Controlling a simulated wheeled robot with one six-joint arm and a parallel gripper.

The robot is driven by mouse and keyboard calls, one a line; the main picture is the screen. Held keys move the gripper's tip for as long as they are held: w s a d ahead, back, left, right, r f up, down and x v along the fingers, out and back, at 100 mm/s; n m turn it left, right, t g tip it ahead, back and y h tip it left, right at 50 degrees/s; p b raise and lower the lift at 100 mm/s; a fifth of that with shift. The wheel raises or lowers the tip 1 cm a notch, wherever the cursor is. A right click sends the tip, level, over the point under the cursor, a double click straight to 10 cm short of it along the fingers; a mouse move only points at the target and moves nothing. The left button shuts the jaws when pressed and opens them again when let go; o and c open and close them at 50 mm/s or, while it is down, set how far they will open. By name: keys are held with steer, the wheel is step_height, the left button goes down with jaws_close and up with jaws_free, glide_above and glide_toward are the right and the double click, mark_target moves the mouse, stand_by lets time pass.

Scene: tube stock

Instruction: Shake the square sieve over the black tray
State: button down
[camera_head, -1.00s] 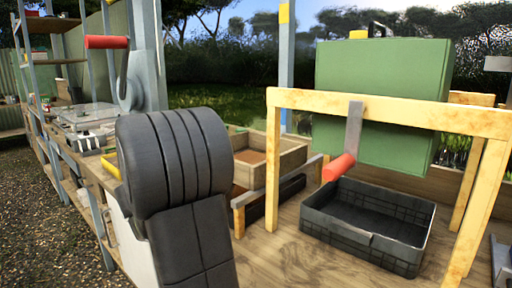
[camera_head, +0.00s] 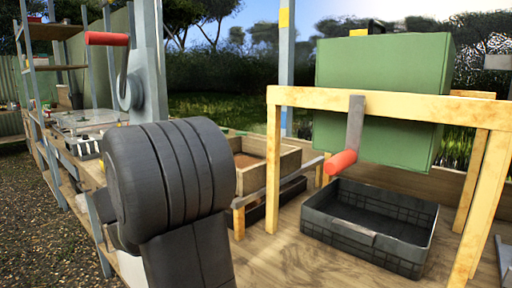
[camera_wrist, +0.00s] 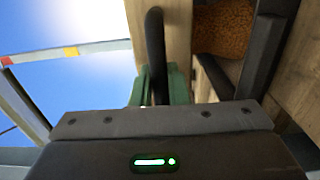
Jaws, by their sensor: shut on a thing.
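The square sieve (camera_head: 290,161) is a wooden frame with brown material inside, left of centre in the head view. My arm covers its near left part. My gripper (camera_wrist: 155,14) shows in the wrist view as a dark finger against the sieve's wooden wall (camera_wrist: 179,30), and it is shut on the sieve. In the head view my wrist hides the jaws. The black tray (camera_head: 289,196) lies below the sieve on the bench, partly hidden.
A low rail (camera_head: 262,188) on short posts runs in front of the sieve. A second black crate (camera_head: 372,225) stands empty at right, under a green box (camera_head: 385,85) with a red-handled crank on a wooden frame (camera_head: 390,107). Bare bench lies in front.

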steer(key=b+x, duration=0.1)
steer(key=x, duration=0.5)
steer(key=shift+w+d+f, duration=0.1)
steer(key=shift+w+d, duration=0.2)
steer(key=b+v, duration=0.1)
steer(key=v, duration=0.6)
steer(key=shift+b, duration=0.4)
steer(key=b+x, duration=0.1)
steer(key=x, duration=0.6)
jaws_free()
steer(key=b+v, duration=0.1)
steer(key=v, duration=0.9)
stand_by(0.3)
steer(key=shift+p+x, duration=0.3)
steer(key=shift+x, duration=4)
